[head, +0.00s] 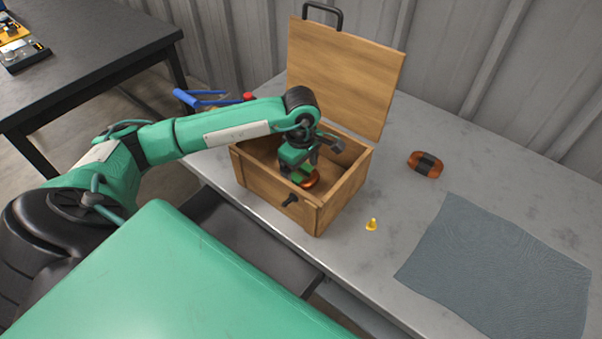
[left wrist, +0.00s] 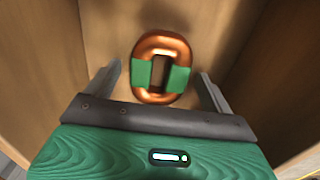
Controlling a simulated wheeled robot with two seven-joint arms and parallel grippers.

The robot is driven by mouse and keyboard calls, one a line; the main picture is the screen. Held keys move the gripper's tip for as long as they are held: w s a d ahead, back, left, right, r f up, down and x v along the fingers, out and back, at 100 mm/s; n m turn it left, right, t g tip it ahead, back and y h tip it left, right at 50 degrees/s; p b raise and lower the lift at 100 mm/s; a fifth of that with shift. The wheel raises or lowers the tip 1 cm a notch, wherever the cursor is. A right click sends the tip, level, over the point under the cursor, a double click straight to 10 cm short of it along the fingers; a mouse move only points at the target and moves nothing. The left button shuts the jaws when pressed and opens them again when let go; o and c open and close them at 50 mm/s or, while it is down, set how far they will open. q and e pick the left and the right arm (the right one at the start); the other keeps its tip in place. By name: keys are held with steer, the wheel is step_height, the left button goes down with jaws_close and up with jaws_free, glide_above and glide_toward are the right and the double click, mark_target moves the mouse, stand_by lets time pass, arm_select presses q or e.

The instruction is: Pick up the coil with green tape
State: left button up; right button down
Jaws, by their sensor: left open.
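The coil with green tape (left wrist: 158,45) is a copper oval ring with green tape on two opposite sides. It lies inside the open wooden box, and in the head view only part of the coil (head: 310,182) shows below my gripper. My left gripper (head: 300,174) reaches down into the box, above the coil. In the left wrist view the left gripper (left wrist: 160,80) is open, with one finger on each side of the coil and a gap to it. My right gripper is not in view.
The wooden box (head: 345,195) has its lid (head: 345,75) raised at the back. On the grey table, a copper coil with black tape (head: 425,165) and a small yellow cone (head: 371,225) stand right of the box. A grey cloth (head: 500,270) lies further right. A blue-handled tool (head: 205,98) is behind left.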

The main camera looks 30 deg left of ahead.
arm_select(q)
steer(key=c, duration=1.3)
steer(key=shift+r, duration=0.1)
